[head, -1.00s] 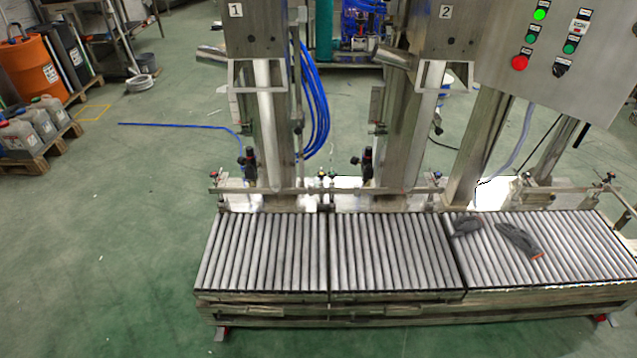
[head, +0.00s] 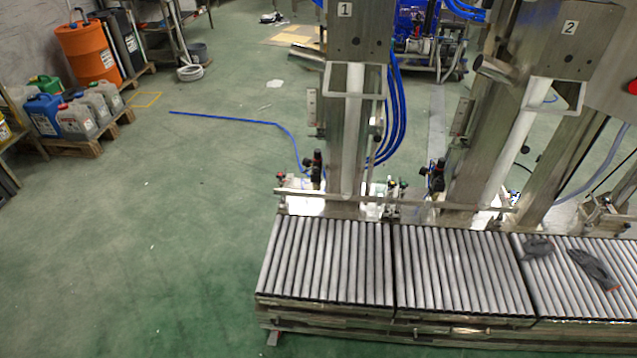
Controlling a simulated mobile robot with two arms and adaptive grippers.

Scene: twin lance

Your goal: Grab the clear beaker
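I see no clear beaker in the head view. Neither of my grippers is in the picture, so I cannot see whether they are open or shut.
A roller conveyor (head: 330,262) stands at the right, with dark gloves (head: 592,268) on it. Filling columns marked 1 (head: 350,100) and 2 rise behind it. An orange drum (head: 87,55) and several jerrycans (head: 75,118) on pallets stand at left. Green floor (head: 160,230) is free between, except for a thin blue hose (head: 225,121).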

